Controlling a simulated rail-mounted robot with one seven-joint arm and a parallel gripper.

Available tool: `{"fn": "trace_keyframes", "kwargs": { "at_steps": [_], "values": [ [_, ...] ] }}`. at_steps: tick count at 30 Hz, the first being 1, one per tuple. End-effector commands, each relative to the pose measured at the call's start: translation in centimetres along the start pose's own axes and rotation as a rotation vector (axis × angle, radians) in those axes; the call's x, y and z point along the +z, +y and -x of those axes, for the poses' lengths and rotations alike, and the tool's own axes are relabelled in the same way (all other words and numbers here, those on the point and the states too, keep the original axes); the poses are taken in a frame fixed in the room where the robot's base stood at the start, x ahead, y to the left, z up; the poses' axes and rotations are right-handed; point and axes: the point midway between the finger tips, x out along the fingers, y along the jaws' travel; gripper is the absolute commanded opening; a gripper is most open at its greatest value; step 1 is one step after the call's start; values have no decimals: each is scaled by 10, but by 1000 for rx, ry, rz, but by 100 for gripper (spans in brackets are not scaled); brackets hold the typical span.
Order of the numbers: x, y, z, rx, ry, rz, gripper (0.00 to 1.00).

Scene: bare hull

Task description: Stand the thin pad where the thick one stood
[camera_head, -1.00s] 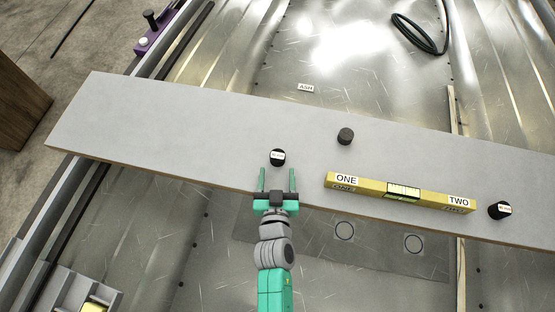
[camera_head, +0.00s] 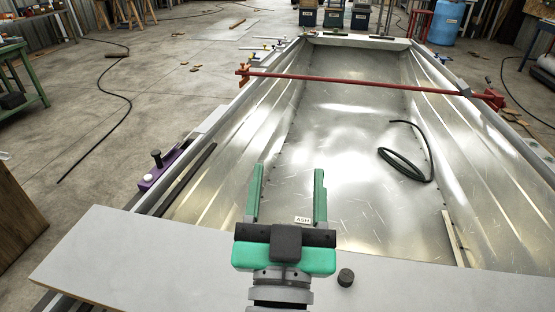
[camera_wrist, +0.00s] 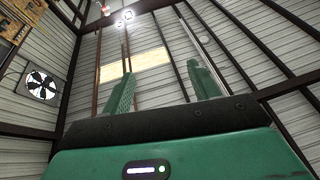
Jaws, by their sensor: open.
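A short black round pad (camera_head: 346,277) stands on the grey plank (camera_head: 130,255), just right of my gripper in the head view. Whether it is the thin or the thick pad, I cannot tell. The other black pads and the yellow level are out of this view or behind my arm. My gripper (camera_head: 288,172) is raised in front of the camera, its two green fingers spread apart with nothing between them. In the wrist view the fingers (camera_wrist: 160,75) point up toward the shed wall and roof, empty.
The open metal hull (camera_head: 330,150) stretches away beyond the plank, with an ASH label (camera_head: 302,220) and a coiled black hose (camera_head: 405,160) in it. A red bar clamp (camera_head: 360,82) spans the hull. A purple clamp (camera_head: 165,170) sits on the left edge.

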Motion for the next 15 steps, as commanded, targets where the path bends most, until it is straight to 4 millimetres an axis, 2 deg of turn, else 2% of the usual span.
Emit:
{"fn": "trace_keyframes", "kwargs": {
  "at_steps": [1, 3, 6, 9, 12, 15],
  "values": [
    [-48, -3, 5, -15, 65, -4, 60],
    [-98, -8, 16, -39, 129, 1, 60],
    [-142, -12, 32, -65, 187, 9, 60],
    [-158, -15, 40, -78, 209, 15, 60],
    [-159, -15, 41, -79, 210, 16, 65],
    [-158, -15, 41, -79, 210, 16, 65]
  ]
}}
